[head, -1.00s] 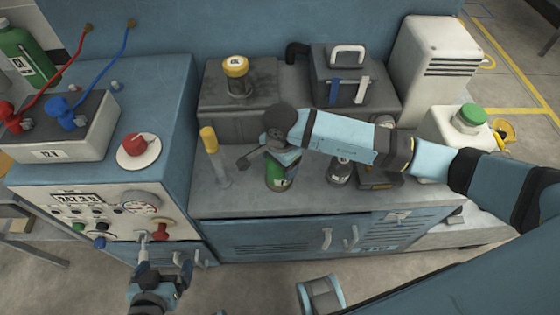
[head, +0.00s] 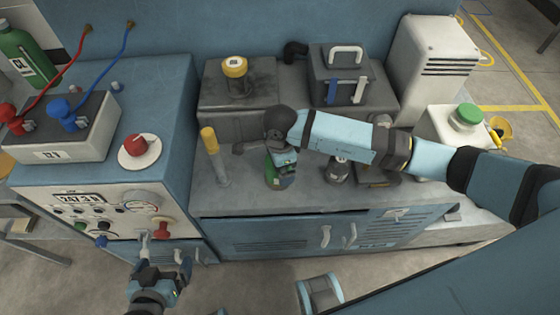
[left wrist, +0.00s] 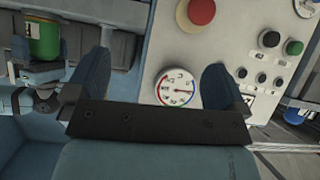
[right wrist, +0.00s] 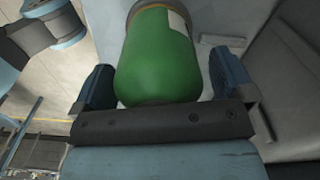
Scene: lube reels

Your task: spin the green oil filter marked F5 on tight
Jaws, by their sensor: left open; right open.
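A green oil filter (head: 270,170) with a pale label stands on the grey bench top, partly hidden by my right gripper (head: 282,167). In the right wrist view the green filter (right wrist: 157,60) is between the two open fingers, with a small gap visible at the right finger. I cannot read its marking, and its seat is hidden. It also shows in the left wrist view (left wrist: 44,36) at the upper left. My left gripper (head: 163,254) is open and empty in front of the control panel, with a round gauge (left wrist: 175,87) beyond its fingers.
A grey box with a yellow-topped cap (head: 235,70) is behind.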

